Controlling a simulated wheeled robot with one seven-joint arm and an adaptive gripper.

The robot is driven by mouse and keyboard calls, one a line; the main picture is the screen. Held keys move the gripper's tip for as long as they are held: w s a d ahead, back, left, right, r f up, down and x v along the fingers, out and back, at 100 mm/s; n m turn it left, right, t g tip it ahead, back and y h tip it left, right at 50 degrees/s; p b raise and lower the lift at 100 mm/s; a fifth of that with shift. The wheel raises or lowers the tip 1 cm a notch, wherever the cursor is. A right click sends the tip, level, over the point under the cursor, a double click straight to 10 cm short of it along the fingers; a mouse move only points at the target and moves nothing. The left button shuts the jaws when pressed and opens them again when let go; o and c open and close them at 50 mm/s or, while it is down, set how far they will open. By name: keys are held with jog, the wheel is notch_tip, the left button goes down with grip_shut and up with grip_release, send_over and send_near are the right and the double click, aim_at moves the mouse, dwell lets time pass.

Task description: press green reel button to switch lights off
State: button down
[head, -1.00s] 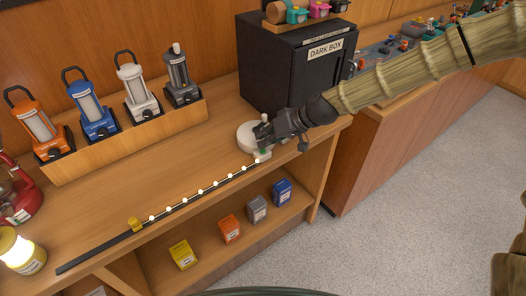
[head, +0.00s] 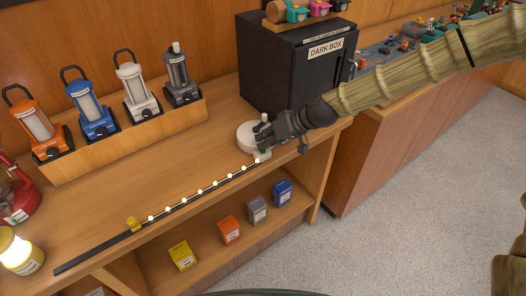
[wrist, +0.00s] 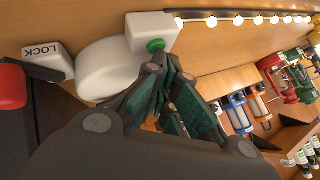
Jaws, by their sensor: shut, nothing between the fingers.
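The white round reel (head: 247,138) stands on the wooden counter beside the dark box; it also shows in the wrist view (wrist: 103,72). Its green button (wrist: 155,45) sits on a white block at the reel's side. My gripper (wrist: 160,64) is shut and empty, its tips close beside the green button; I cannot tell whether they touch it. In the head view my gripper (head: 268,136) is over the reel's near right side and hides much of the block. The string of lights (head: 183,202) runs from the reel along the counter, and its bulbs glow.
The dark box (head: 288,75) stands behind the reel. A wooden rack (head: 130,145) with several lanterns is at the back left. A lit yellow lantern (head: 20,252) stands at the lower left. A LOCK block (wrist: 44,60) is beside the reel in the wrist view.

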jog(key=shift+f, duration=0.15)
dwell(0.3)
jog(key=shift+r, duration=0.65)
jog(key=shift+r, duration=0.1)
jog(key=shift+r+p, duration=1.8)
jog(key=shift+r, duration=1.1)
